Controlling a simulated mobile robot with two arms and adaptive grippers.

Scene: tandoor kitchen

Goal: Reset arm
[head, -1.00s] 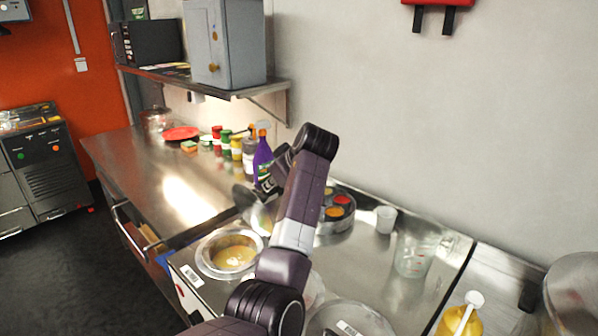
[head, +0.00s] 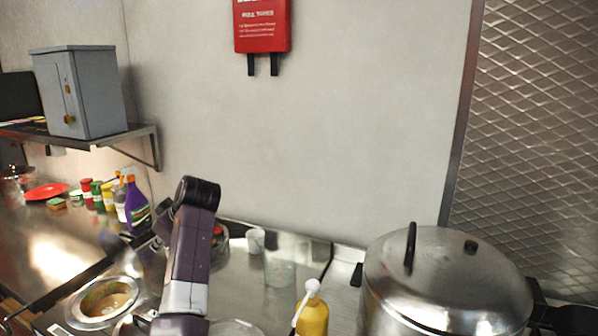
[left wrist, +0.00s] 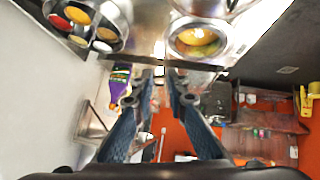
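My left arm rises from the bottom of the head view, its elbow upright over the counter. My left gripper (left wrist: 158,76) shows in the left wrist view with its two dark fingers apart and nothing between them. In the head view the gripper is mostly hidden behind the arm. Beyond the fingers, the left wrist view shows a round spice tin (left wrist: 76,38) and a steel bowl of yellow food (left wrist: 198,38). The bowl also shows in the head view (head: 105,303), left of the arm. My right gripper is in neither view.
A purple bottle (head: 137,207) stands left of the arm. A white cup (head: 256,241), clear jug (head: 280,272) and yellow bottle (head: 313,315) stand to its right. A large lidded pot (head: 440,285) fills the right. A shelf (head: 140,132) with a grey cabinet (head: 85,92) hangs upper left.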

